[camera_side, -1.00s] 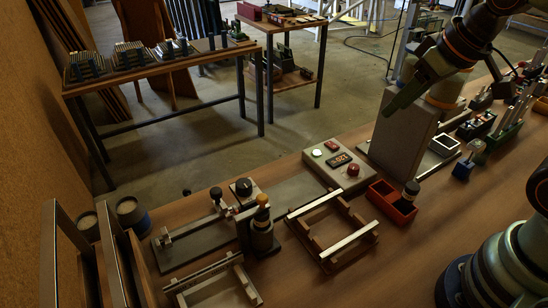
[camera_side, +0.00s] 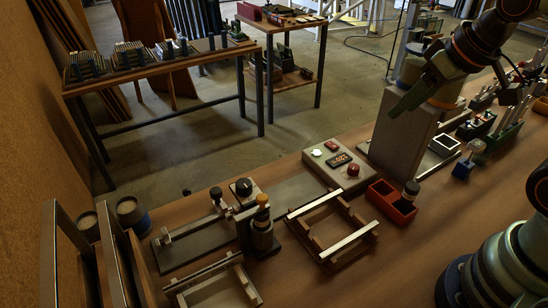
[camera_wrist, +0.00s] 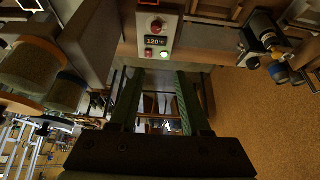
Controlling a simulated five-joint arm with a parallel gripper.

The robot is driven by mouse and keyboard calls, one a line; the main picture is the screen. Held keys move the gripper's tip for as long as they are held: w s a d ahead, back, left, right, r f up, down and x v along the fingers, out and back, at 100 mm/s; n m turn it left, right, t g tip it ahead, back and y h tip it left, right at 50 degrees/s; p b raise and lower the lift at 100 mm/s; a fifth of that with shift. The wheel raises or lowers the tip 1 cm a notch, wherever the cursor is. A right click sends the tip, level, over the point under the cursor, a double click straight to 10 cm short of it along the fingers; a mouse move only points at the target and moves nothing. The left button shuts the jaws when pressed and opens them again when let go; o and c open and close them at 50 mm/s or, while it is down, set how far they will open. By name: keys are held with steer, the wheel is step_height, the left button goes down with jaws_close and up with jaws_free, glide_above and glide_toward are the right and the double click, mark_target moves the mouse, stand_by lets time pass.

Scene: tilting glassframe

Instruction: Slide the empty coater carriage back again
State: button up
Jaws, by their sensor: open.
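In the side view, what looks like the coater carriage (camera_side: 247,214) is a dark upright block with knobs, standing across a long grey bed (camera_side: 205,238) left of centre. My gripper (camera_side: 398,108), with green fingers, is high at the right, beside the top of a tall grey block and well away from the carriage. In the wrist view my gripper (camera_wrist: 158,76) has its fingers apart with nothing between them.
A control box (camera_side: 340,163) with a display and red button stands behind the bed; its panel (camera_wrist: 157,38) shows in the wrist view. A wooden frame (camera_side: 325,248), a red bin (camera_side: 388,205) and a tall grey block (camera_side: 402,145) stand to the right. Open tabletop lies in front.

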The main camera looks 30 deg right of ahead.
steer(key=w+a+r+m+g, duration=0.1)
steer(key=w+a+r+m, duration=0.15)
steer(key=w+a, duration=0.35)
steer(key=m+g, duration=0.4)
steer(key=m, duration=0.3)
glide_above(216, 190)
step_height(216, 190, down, 12)
steer(key=shift+n, duration=0.25)
step_height(216, 190, down, 12)
steer(key=shift+r, duration=0.25)
jaws_close()
